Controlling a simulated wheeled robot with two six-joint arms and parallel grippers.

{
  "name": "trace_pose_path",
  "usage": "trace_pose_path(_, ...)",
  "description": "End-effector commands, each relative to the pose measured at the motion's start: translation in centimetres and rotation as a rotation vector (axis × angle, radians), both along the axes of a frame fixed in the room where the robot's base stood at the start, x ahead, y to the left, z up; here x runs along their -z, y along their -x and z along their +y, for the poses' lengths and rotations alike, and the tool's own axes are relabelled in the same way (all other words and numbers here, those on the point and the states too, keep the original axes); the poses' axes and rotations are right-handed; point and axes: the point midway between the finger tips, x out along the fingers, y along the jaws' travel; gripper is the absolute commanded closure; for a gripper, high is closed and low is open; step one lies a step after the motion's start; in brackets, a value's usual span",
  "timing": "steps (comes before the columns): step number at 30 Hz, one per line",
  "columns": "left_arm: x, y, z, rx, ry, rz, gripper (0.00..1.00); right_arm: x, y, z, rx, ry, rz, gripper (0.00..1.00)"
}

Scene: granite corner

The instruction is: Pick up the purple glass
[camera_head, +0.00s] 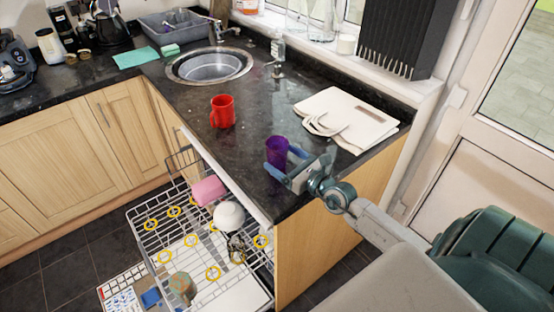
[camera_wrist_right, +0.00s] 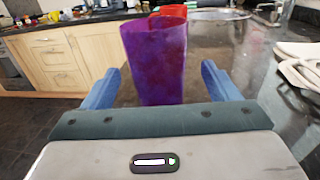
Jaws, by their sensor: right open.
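The purple glass (camera_head: 277,151) stands upright on the dark counter near its front edge. My right gripper (camera_head: 283,163) is at the glass, with its blue fingers open. In the right wrist view the glass (camera_wrist_right: 155,62) rises between the two open fingers (camera_wrist_right: 158,88), with a gap visible on each side. The base of the glass is hidden behind the gripper body in that view. My left gripper is not in view.
A red mug (camera_head: 222,111) stands behind the glass, left of it. A white cloth bag (camera_head: 350,117) lies to the right. A round sink (camera_head: 209,67) is farther back. Below the counter edge, a dishwasher rack (camera_head: 150,238) is pulled out with dishes in it.

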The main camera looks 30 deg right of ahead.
Motion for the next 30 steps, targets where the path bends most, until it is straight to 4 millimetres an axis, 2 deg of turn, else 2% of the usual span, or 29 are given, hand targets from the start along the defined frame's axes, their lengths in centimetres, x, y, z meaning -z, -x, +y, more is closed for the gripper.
trace_pose_path(9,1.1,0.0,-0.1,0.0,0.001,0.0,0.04,-0.2,-4.0,1.0,0.002,-0.003,-0.003,0.18)
trace_pose_path(19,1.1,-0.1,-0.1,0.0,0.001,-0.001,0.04,-0.3,-4.6,1.1,0.001,-0.001,-0.001,0.18)
trace_pose_path(20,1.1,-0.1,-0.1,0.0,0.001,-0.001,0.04,-0.3,-4.6,1.1,0.001,-0.001,-0.001,0.2)
trace_pose_path(27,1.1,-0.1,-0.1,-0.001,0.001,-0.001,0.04,-0.3,-4.6,1.1,0.001,-0.001,-0.001,0.67)
trace_pose_path(28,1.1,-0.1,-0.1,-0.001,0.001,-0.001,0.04,-0.3,-4.6,1.1,0.001,-0.001,-0.001,0.72)
trace_pose_path(30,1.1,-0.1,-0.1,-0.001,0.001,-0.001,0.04,-0.4,-4.6,1.1,0.001,-0.001,-0.002,0.72)
